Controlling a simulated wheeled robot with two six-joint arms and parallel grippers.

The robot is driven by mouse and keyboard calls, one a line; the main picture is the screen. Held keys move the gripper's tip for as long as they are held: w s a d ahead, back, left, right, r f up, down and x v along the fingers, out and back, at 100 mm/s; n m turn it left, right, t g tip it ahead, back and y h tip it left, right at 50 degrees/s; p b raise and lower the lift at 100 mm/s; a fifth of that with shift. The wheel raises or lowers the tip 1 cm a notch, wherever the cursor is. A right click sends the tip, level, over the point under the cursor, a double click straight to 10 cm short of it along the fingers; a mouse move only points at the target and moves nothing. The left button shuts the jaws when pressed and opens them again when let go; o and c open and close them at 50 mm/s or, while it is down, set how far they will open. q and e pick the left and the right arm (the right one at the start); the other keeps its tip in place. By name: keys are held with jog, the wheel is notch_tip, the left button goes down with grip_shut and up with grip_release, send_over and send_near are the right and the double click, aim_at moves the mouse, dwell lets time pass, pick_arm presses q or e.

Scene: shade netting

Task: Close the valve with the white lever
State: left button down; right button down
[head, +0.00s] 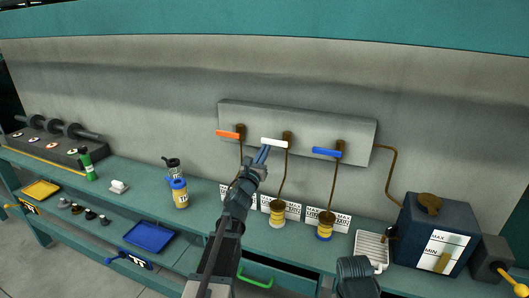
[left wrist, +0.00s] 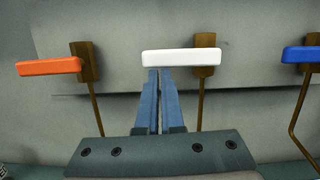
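The white lever (head: 274,142) is on the middle brown valve (head: 287,137) of three on a grey wall panel. It lies level, pointing left from the valve, across the pipe running down below. In the left wrist view the white lever (left wrist: 181,57) shows whole. My left gripper (head: 264,152) is just below the lever's left part, with its fingers pointing up at it. In the left wrist view the fingertips (left wrist: 160,72) are close together with nothing between them. Whether they touch the lever's underside I cannot tell.
An orange lever (head: 229,134) is to the left and a blue lever (head: 326,152) to the right, both level. Yellow cups (head: 324,230) stand under the pipes on the teal bench. A dark tank (head: 433,238) stands at right. Bottles (head: 178,192) stand left of my arm.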

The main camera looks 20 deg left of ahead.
pick_arm(q)
jog(key=shift+w+r, duration=0.1)
jog(key=shift+r, duration=0.05)
jog(key=s+f+b, duration=0.6)
jog(key=s, duration=0.4)
jog(key=shift+a+f+b, duration=0.15)
jog(key=shift+f+b, duration=0.2)
jog(key=shift+f, duration=0.05)
